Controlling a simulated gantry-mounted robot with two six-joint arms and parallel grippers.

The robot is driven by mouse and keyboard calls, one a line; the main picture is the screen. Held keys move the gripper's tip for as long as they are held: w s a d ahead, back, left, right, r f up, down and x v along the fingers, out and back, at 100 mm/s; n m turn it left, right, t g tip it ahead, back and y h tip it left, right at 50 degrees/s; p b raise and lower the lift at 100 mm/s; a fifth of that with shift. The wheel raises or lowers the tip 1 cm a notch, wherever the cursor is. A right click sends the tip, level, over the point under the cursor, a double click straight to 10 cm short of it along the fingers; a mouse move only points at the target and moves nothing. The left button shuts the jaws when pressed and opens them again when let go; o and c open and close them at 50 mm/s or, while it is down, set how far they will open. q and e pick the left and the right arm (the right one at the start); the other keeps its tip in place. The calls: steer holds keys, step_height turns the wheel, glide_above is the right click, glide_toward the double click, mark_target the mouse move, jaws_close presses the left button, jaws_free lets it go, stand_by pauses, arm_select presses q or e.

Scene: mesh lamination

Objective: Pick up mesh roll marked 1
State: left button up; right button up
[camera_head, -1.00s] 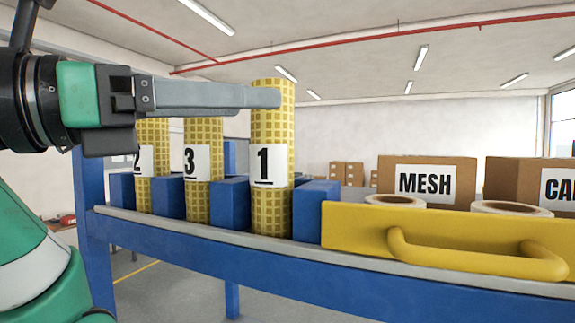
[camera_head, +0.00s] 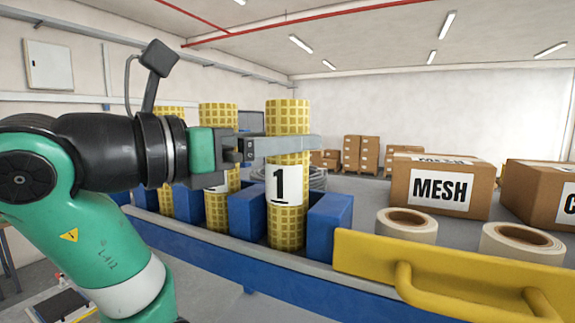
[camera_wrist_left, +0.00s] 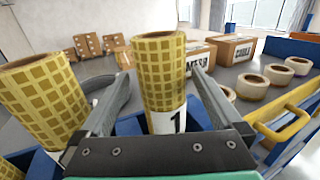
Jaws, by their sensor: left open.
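The mesh roll marked 1 (camera_head: 288,215) is a yellow gridded cylinder with a white label. It stands upright between blue blocks on the blue rack. My left gripper (camera_head: 306,146) is open, with its fingers at the height of the roll's upper part, just above the label. In the left wrist view the same roll (camera_wrist_left: 160,75) stands between the two open fingers of my left gripper (camera_wrist_left: 150,92), with gaps on both sides. My right gripper is not in view.
Another yellow roll (camera_head: 217,209) stands left of roll 1, its label partly hidden by my arm. Blue blocks (camera_head: 327,222) flank the rolls. A yellow handled panel (camera_head: 440,262), tape rolls (camera_head: 407,226) and a MESH box (camera_head: 440,187) lie to the right.

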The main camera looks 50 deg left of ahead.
arm_select(q)
steer(key=w+p, duration=0.2)
steer(key=w, duration=0.2)
steer(key=shift+w+d, duration=0.15)
steer(key=shift+w, duration=0.25)
steer(key=c, duration=1.5)
steer(key=shift+r, duration=0.1)
